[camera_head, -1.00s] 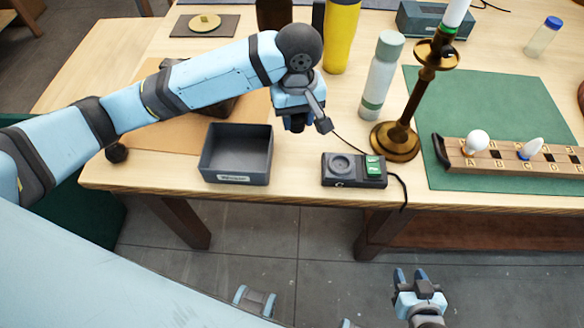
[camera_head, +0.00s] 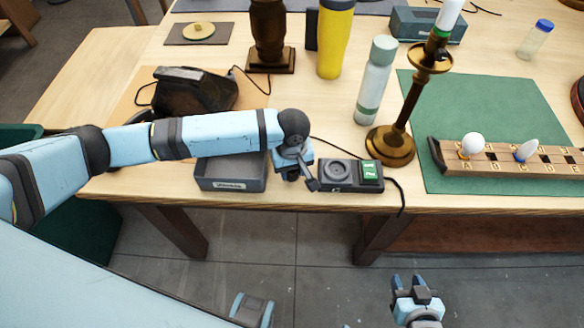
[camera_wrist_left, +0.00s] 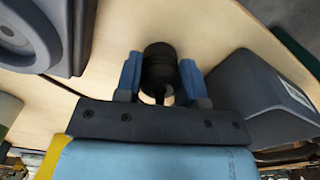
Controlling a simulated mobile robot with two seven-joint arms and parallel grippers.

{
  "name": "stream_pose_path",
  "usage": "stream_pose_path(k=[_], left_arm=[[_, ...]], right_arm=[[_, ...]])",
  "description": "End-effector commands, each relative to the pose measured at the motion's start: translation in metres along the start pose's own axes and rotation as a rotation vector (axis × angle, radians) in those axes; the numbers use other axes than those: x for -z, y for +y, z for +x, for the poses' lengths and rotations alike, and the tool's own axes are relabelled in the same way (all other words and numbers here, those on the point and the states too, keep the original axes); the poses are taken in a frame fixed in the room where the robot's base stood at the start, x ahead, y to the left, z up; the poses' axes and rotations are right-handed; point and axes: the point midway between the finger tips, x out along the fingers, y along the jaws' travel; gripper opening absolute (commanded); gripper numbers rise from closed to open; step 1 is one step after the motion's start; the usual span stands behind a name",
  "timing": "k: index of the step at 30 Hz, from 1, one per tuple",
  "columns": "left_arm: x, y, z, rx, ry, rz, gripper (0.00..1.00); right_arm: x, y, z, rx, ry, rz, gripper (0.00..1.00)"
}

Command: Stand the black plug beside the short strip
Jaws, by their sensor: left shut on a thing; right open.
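The short strip (camera_head: 336,176), a dark grey block with one round socket and a green switch (camera_head: 370,171), lies near the table's front edge. My left gripper (camera_head: 294,174) is low over the table, just left of the strip and right of a grey tray. In the left wrist view the jaws are shut on the black plug (camera_wrist_left: 159,68), a dark cylinder between the two blue fingers. The strip (camera_wrist_left: 30,38) shows there at upper left, apart from the plug. In the head view my gripper hides the plug. My right gripper (camera_head: 409,281) is open and empty, below the table edge.
The grey open tray (camera_head: 231,184) is close on the left gripper's other side. A brass candlestick lamp (camera_head: 391,146) and a white-green bottle (camera_head: 374,85) stand behind the strip. A lettered wooden rack (camera_head: 500,160) with bulbs lies on the green mat. Black cords run around the strip.

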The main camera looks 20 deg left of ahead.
Motion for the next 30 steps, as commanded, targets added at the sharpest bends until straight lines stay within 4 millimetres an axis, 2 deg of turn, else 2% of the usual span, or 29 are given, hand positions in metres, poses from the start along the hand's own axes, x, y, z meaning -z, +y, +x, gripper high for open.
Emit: stream_pose_path(k=[10, 11, 14, 24, 30], left_arm=[[0.0, 0.0, 0.003, 0.0, -0.001, 0.0, 0.13], [0.0, 0.0, 0.003, -0.001, -0.001, 0.0, 0.39], [0.0, 0.0, 0.003, -0.001, 0.0, 0.0, 0.62], [0.001, 0.001, 0.001, -0.002, 0.002, 0.0, 0.62], [0.0, 0.001, -0.03, -0.004, 0.001, 0.0, 0.62]], right_arm=[[0.004, 0.002, -0.002, -0.003, 0.003, 0.0, 0.43], [0.004, 0.002, -0.002, -0.003, 0.003, 0.0, 0.43], [0.003, 0.002, -0.002, -0.003, 0.003, 0.0, 0.43], [-0.001, 0.002, 0.001, -0.003, 0.0, 0.0, 0.43], [-0.001, 0.002, 0.0, -0.003, -0.003, -0.001, 0.43]])
